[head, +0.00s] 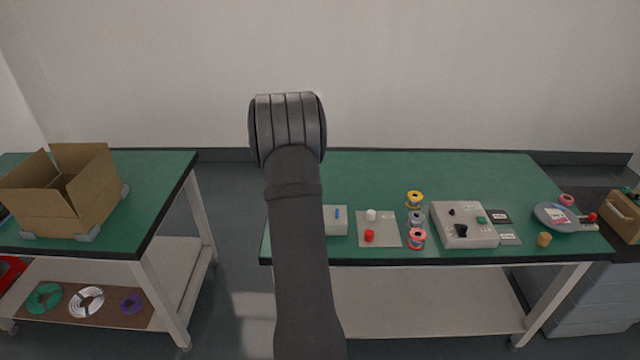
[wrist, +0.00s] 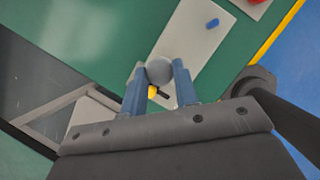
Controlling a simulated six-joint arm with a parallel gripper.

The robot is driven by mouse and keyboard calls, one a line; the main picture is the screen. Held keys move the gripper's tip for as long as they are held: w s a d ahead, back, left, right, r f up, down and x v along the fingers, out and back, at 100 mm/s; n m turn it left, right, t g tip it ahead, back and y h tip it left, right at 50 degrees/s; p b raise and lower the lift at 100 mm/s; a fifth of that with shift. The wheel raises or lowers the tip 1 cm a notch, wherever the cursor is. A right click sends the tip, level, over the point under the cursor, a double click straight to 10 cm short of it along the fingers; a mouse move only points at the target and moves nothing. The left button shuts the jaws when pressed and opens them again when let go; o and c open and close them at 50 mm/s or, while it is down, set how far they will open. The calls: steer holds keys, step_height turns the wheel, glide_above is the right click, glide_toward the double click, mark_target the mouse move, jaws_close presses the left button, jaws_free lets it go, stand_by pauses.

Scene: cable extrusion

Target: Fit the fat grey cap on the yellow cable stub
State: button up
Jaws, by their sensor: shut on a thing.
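In the wrist view, my gripper (wrist: 157,76) has its two blue fingers shut on the fat grey cap (wrist: 159,70), which looks round from here. The yellow cable stub (wrist: 152,90) shows just beside the cap, between the fingers, with a short black piece next to it. I cannot tell whether cap and stub touch. A pale grey block (wrist: 192,45) lies below the fingers, and a blue stub (wrist: 213,23) stands near its far end. In the head view, the block (head: 340,227) is partly hidden by my arm; gripper, cap and yellow stub are hidden there.
Right of the block, a grey mat (head: 389,241) bears a white cap (head: 370,215) and a red cap (head: 369,236). Several spools (head: 415,199) and a control box (head: 464,234) stand further right. A cardboard box (head: 62,205) is on the left table. The green bench behind is clear.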

steer(key=shift+f, duration=3.45)
steer(key=shift+f, duration=0.1)
steer(key=o, duration=1)
steer(key=shift+o, duration=0.6)
steer(key=shift+o, duration=1.1)
steer(key=shift+r, duration=3.55)
